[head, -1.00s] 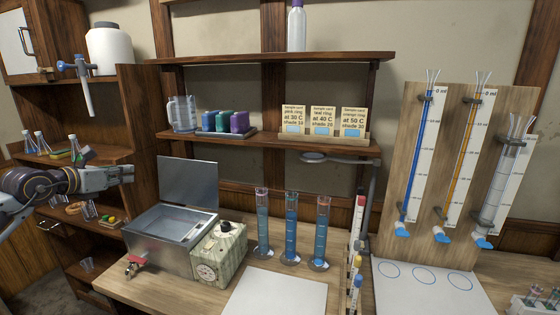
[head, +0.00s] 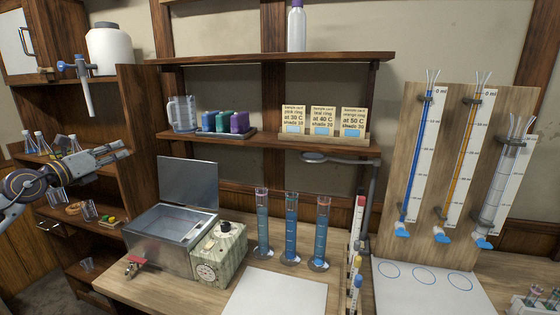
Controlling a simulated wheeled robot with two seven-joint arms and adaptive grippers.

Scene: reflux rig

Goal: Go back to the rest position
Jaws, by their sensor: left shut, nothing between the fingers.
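My left gripper (head: 122,150) is at the left of the head view, in front of the wooden side shelves (head: 140,185). It is shut and empty, pointing right, and sits above and to the left of the metal bath's raised lid (head: 188,182). It appears apart from the bath and the bench. My right gripper is not in view.
The open metal bath (head: 165,245) stands on the bench with a dial box (head: 219,257) beside it. Three blue-filled cylinders (head: 291,230) stand right of it. A white mat (head: 275,295) lies in front, empty. A burette board (head: 455,180) stands at right.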

